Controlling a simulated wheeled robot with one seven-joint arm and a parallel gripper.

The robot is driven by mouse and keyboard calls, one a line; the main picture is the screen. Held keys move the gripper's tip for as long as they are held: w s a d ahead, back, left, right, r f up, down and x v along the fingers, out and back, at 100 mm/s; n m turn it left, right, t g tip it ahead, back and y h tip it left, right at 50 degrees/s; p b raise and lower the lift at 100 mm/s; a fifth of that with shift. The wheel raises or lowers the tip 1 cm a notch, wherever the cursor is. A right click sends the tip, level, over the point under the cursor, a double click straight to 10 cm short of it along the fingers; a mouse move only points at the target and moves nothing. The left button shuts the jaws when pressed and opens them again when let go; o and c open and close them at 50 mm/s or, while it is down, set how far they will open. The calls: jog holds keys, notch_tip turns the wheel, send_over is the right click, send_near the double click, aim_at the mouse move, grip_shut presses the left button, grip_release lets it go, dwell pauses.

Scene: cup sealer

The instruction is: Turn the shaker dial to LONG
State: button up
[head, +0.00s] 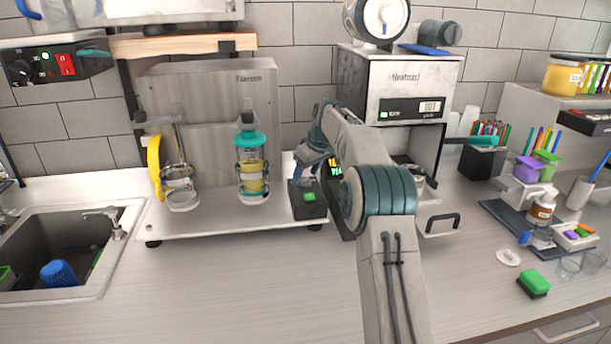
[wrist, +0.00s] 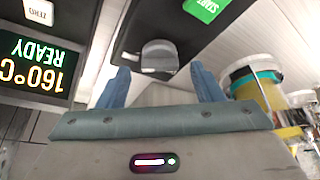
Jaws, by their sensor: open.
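The shaker (head: 210,90) is a grey metal unit at the left with two holders on its base plate. A black control box (head: 308,212) with a green button stands at the base plate's right end. In the wrist view, the box appears upside down with its green START button (wrist: 206,6) and a rounded grey dial (wrist: 158,56). My gripper (wrist: 160,75) is open. Its blue fingers are spread to either side, and the dial shows between and just beyond their tips. I cannot tell whether they touch it. The dial's setting marks are not readable.
A teal-lidded bottle (head: 252,165) and a clear cup (head: 181,188) sit in the holders. A dark display reading 160°C READY (wrist: 38,68) is close beside my gripper. A white machine (head: 400,85) stands behind my arm. The front counter (head: 240,290) is clear.

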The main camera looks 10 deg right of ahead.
jog(key=shift+x, duration=0.75)
jog(key=c, duration=1)
jog(key=shift+m, duration=0.6)
jog(key=o, duration=1)
